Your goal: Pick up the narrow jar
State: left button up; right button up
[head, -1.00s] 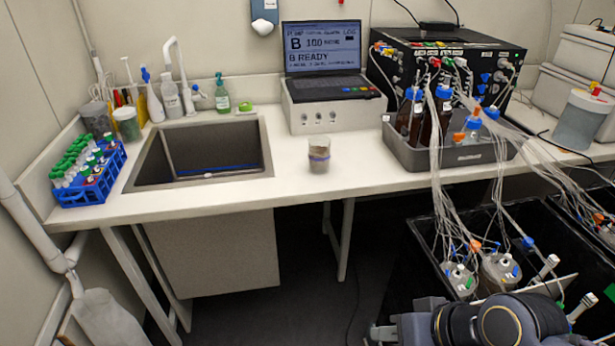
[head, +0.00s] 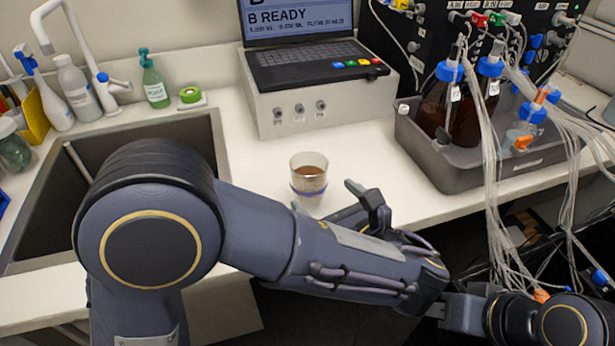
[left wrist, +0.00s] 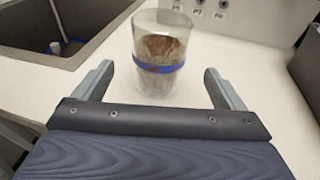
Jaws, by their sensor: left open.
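The narrow jar (head: 309,180) is a clear, open-topped glass with a blue band and brown contents. It stands upright on the white worktop (head: 355,152) in front of the grey box. My left gripper (head: 328,198) is open beside the jar's near side, partly hidden by my own arm. In the left wrist view, the open fingers (left wrist: 160,75) reach toward the jar (left wrist: 158,48), one to each side of it and apart from it. The jar's base is partly hidden in the head view. Part of my right arm shows at the lower right; its jaws cannot be made out.
A sink (head: 45,225) lies left of the jar. The grey box with a laptop (head: 318,62) stands behind it. A grey tray (head: 480,172) with brown bottles and hanging tubes is to the right. The worktop around the jar is clear.

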aim_at(301, 171)
pick_arm(q)
jog(key=shift+w+a, duration=0.1)
jog(key=shift+w, duration=0.25)
jog(key=shift+w+a, duration=0.25)
jog(key=shift+a, duration=0.05)
jog(key=x, duration=0.6)
jog(key=shift+r, duration=0.2)
jog(key=shift+d, duration=0.1)
jog(key=c, duration=1.2)
jog(key=shift+r, duration=0.15)
